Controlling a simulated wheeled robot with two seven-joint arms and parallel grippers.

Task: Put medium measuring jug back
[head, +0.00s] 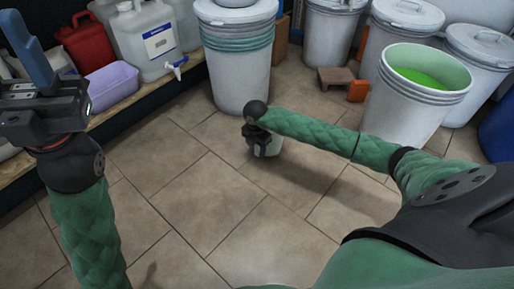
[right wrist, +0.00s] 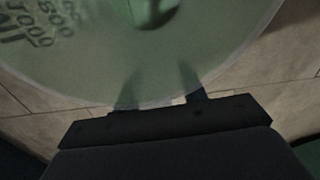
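A pale translucent jug (head: 269,146) is at the end of my right arm in the head view, low over or on the floor; I cannot tell which. My right gripper (head: 258,139) partly covers it. In the right wrist view the jug (right wrist: 85,62) fills the top, with dark printed numbers on its wall. The fingers of the right gripper (right wrist: 160,92) are spaced apart and reach to its near edge; whether they clamp it is unclear. My left gripper (head: 28,52) is raised at the far left, its blue finger part seen side-on, away from the jug.
A wooden shelf (head: 148,99) at left holds a lilac tub (head: 112,82), a white canister with a tap (head: 152,42) and a red can (head: 88,42). Large drums stand behind, one open drum (head: 410,108) with green liquid at right. The tiled floor in front is clear.

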